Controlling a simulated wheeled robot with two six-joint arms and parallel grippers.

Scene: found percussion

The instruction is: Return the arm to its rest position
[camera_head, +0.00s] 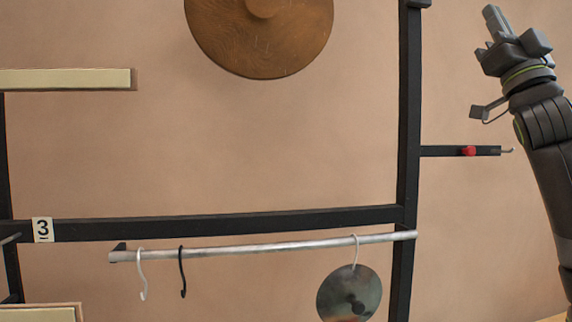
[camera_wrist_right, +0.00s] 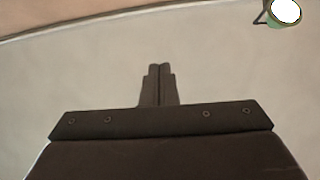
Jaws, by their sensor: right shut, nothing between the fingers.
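My right gripper (camera_head: 493,22) is raised at the upper right of the head view, its arm coming up from the lower right edge. Its fingers are together and hold nothing. In the right wrist view the closed fingers (camera_wrist_right: 158,84) point at a plain pale surface. The gripper is apart from the black frame (camera_head: 409,120), to the right of it. My left gripper is not in view.
A short black arm with a red knob (camera_head: 468,151) juts right from the frame, near my right arm. A metal rail (camera_head: 270,248) carries a white hook (camera_head: 141,275), a black hook (camera_head: 182,272) and a hanging disc (camera_head: 336,290). A brown disc (camera_head: 250,40) is at the top.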

